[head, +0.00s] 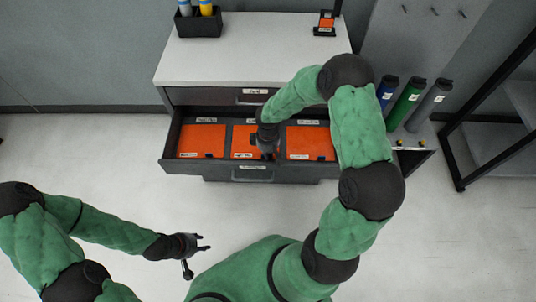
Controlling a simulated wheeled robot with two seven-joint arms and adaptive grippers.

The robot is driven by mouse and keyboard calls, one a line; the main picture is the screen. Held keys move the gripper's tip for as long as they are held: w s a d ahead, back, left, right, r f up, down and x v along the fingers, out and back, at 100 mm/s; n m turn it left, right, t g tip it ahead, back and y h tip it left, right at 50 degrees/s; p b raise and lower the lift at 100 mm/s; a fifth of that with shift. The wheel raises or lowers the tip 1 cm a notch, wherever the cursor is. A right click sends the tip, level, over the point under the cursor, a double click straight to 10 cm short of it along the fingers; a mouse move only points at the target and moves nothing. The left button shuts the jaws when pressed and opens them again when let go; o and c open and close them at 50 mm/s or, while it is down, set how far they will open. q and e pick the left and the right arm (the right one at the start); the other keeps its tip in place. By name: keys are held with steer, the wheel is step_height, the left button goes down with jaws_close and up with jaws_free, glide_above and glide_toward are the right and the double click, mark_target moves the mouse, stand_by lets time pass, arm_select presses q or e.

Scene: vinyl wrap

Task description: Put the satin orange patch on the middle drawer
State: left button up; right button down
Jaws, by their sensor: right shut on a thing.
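Several dark drawers make up a cabinet with a pale top. One drawer (173,146) is pulled out and has three compartments, each with an orange sheet and labels: a left sheet (196,140), a middle sheet (240,141) and a right sheet (308,149). Which sheet is satin cannot be told. My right gripper (266,150) reaches down over the middle compartment and is shut at the middle sheet, covering part of it; the exact grip is hidden. My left gripper (205,243) is open and empty, over the floor in front of the cabinet.
The cabinet top (250,50) is mostly clear. It holds a dark holder (198,22) with bottles and a small stand with an orange sample (326,22). Blue, green (405,104) and grey rolls stand at right. A black-framed rack (495,110) is farther right.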

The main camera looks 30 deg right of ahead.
steer(key=shift+f, duration=0.2)
steer(key=c, duration=1.4)
jaws_free()
steer(key=shift+r, duration=0.1)
step_height(320, 180, up, 12)
steer(key=p, duration=0.4)
steer(key=shift+r+p, duration=0.15)
steer(key=shift+p, duration=0.2)
